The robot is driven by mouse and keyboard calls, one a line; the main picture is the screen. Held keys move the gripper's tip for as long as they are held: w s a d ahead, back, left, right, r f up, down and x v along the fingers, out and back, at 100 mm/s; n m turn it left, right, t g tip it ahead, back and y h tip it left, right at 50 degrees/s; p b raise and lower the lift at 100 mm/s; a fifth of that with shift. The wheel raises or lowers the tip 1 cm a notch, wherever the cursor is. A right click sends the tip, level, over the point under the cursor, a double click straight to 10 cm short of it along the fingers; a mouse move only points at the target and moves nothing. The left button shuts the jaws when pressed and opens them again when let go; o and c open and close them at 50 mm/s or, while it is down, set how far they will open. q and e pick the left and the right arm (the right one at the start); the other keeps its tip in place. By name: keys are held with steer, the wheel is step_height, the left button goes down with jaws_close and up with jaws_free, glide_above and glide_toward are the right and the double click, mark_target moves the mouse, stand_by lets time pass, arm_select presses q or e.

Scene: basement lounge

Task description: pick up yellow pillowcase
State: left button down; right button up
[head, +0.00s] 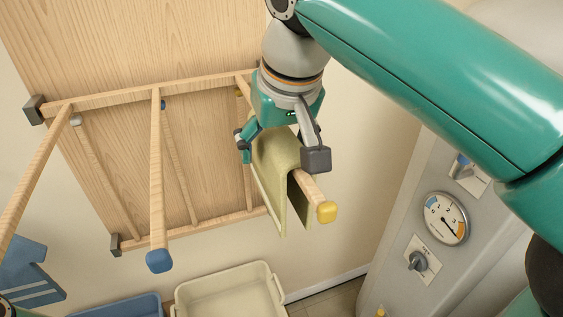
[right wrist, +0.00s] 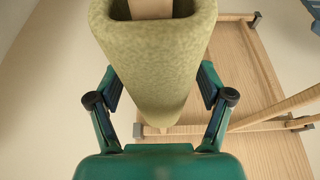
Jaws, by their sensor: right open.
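The yellow pillowcase (head: 270,175) hangs folded over a wooden rod with a yellow end cap (head: 326,212), the rightmost bar of the wall rack, in the head view. My right gripper (head: 280,150) is open over the draped cloth, with one finger on each side of it. In the right wrist view the pale yellow-green cloth (right wrist: 155,65) lies between the open fingers (right wrist: 160,97), with a gap showing on both sides. The rod end passes through the fold.
The wooden rack (head: 150,95) has another bar with a blue cap (head: 159,260) to the left. A cream bin (head: 230,298) and a blue bin (head: 125,307) stand below. A grey panel with a gauge (head: 446,218) is at the right. A blue object (head: 28,272) is at far left.

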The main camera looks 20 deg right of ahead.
stand_by(0.3)
steer(key=c, duration=1.3)
